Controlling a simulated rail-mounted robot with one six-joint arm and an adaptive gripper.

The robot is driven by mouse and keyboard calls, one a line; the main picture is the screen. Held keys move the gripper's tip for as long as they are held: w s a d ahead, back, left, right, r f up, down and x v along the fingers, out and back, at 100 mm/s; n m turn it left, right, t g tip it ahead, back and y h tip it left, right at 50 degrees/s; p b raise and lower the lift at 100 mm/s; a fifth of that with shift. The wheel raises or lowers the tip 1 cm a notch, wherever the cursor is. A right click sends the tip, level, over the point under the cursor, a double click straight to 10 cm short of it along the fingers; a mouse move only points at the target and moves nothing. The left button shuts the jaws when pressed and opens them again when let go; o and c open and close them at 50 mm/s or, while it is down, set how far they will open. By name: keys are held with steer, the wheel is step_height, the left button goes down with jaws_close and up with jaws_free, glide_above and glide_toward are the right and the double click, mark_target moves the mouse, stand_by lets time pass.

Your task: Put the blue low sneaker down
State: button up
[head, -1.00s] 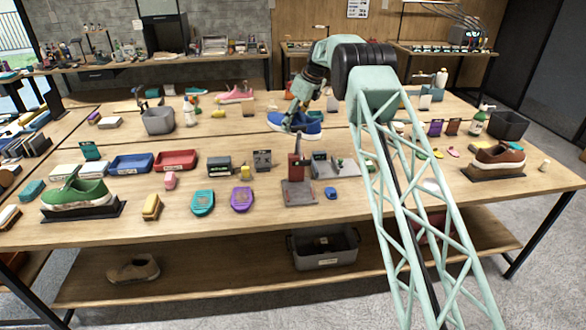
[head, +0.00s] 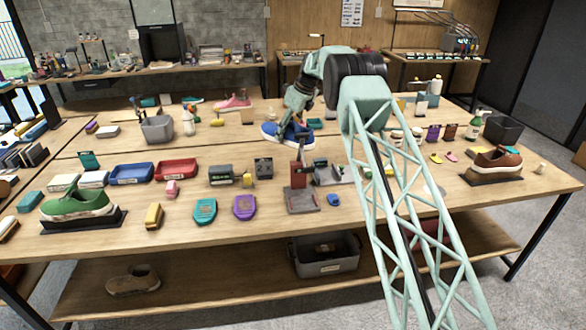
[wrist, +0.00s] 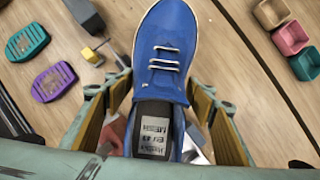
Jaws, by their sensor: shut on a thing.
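The blue low sneaker (head: 303,139) has a white sole and is in the middle of the table in the head view. My gripper (head: 287,128) is shut on it from above. In the wrist view the sneaker (wrist: 168,25) lies between my two fingers (wrist: 160,97), with its toe and white laces ahead of them. The printed insole shows, and the heel end is partly hidden by my gripper. The sneaker looks level and close to the tabletop (head: 240,147). I cannot tell if the sole touches it.
A red stand (head: 298,173) is in front of the sneaker. Teal (head: 205,210) and purple (head: 244,207) brushes lie near the front edge. Red (head: 176,169) and blue trays are at left. A green sneaker (head: 75,203) and a brown sneaker (head: 497,159) sit on black stands. A pink sneaker (head: 233,103) is behind.

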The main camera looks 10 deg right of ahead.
mark_target(295, 146)
step_height(295, 146, down, 12)
steer(key=shift+r+b, duration=0.15)
steer(key=shift+b, duration=0.4)
steer(key=shift+f, duration=2.6)
steer(key=o, duration=0.6)
steer(key=shift+f, duration=0.1)
steer(key=o, duration=0.4)
steer(key=shift+v, duration=6.05)
